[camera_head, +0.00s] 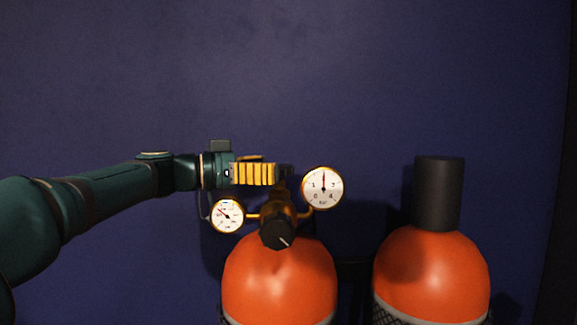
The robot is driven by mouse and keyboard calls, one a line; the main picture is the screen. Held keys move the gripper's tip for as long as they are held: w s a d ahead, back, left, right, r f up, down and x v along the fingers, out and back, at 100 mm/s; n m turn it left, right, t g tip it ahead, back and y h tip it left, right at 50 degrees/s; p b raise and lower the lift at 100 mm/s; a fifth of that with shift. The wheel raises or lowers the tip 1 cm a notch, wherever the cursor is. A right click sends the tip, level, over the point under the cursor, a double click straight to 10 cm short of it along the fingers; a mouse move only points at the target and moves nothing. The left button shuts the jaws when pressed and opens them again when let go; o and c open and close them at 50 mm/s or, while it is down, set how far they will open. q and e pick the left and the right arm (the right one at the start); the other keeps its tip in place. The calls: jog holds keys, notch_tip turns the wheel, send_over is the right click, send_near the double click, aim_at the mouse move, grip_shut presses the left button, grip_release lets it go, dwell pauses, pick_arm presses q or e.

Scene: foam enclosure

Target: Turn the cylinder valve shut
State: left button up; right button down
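An orange cylinder (279,282) stands at the bottom centre. A brass fitting (284,200) is on its top, with a black knob (277,233) facing me that carries a light pointer line. A small dial (227,216) is on the fitting's left and a larger dial (323,187) marked in bar is on its right, its needle pointing up. My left gripper (278,174), yellow and ribbed, comes in level from the left, at the upper end of the fitting, above the knob. A dark part, perhaps the valve handle, shows at its tip. Finger gap and contact are unclear. My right gripper is not in view.
A second orange cylinder (432,268) with a tall black cap (440,193) stands to the right. A plain dark blue wall (400,80) is behind. The space above the gripper and dials is clear.

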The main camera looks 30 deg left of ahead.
aim_at(289, 165)
pick_arm(q)
jog(key=shift+x, duration=2.15)
jog(key=shift+w, duration=0.1)
jog(key=c, duration=1.4)
